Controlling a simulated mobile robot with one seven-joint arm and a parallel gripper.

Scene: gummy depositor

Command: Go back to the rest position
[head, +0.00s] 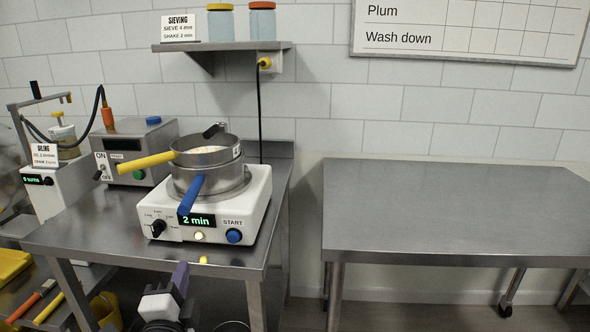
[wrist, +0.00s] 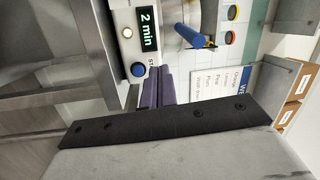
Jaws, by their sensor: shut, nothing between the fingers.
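My gripper (head: 181,270) shows at the bottom of the head view, in front of the left steel table's front edge and below the white sieve shaker (head: 207,215). Its purple fingers also show in the wrist view (wrist: 160,74); they lie side by side, shut and empty. The shaker's display reads "2 min", with a blue START button (head: 234,236) and a small lit button (head: 199,236) beside it. On the shaker sit stacked round sieves (head: 207,158) with a yellow handle and a blue handle (head: 191,195). The gripper is apart from all of them.
The right steel table (head: 450,205) is bare, with a gap between it and the left table (head: 110,238). A grey box with an ON/OFF switch (head: 140,140) and an oiling device (head: 50,185) stand left. A wall shelf (head: 222,46) holds two jars.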

